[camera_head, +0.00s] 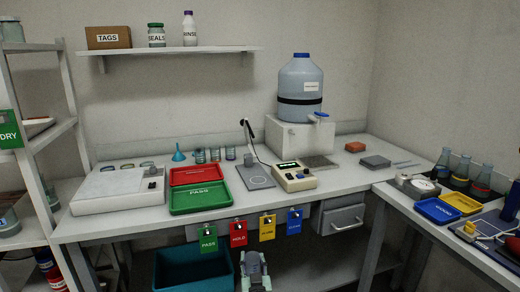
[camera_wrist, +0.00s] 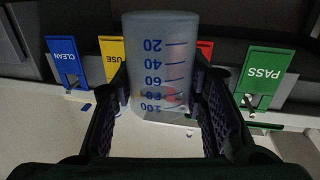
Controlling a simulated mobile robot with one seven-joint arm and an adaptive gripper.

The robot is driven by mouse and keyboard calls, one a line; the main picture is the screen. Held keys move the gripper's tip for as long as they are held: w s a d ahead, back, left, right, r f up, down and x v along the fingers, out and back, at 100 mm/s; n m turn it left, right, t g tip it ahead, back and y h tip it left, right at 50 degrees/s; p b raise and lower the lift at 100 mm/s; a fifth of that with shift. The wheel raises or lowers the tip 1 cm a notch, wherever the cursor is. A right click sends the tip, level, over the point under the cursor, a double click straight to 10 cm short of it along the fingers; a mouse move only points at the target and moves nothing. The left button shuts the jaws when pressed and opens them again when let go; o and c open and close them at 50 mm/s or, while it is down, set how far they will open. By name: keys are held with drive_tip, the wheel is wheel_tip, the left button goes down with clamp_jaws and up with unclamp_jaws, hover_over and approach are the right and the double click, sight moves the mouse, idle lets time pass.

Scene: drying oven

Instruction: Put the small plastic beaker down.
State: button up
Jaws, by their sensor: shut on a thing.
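The small plastic beaker (camera_wrist: 162,60) is translucent, with blue marks from 20 to 100, and sits between the dark fingers of my gripper (camera_wrist: 163,90) in the wrist view. The fingers are shut on its sides. The wrist picture is turned over, with the hanging tags upside down, and the beaker's 20 mark is at the top of the picture, so it is held upright. A small reddish patch shows through its wall. In the head view a pale part of my arm shows at the bottom, in front of the bench; I cannot make out the beaker there.
The white bench (camera_head: 140,222) carries a green tray (camera_head: 200,198), a red tray (camera_head: 197,174), a grey stand plate (camera_head: 256,176) and a beige meter (camera_head: 294,176). Several beakers stand at the back. Coloured tags (camera_head: 238,233) hang at the front edge; a teal bin (camera_head: 194,270) is below.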

drive_tip(key=s+f+b, duration=0.1)
drive_tip(key=s+f, duration=0.3)
drive_tip(key=f, duration=0.4)
drive_tip(key=s+d+f+m+h+b, duration=0.1)
drive_tip(key=s+f, duration=0.3)
drive_tip(key=f, duration=0.4)
drive_tip(key=s+d+f+h+b, duration=0.1)
drive_tip(key=s+f, duration=0.4)
drive_tip(key=f, duration=0.4)
drive_tip(key=shift+d, duration=0.25)
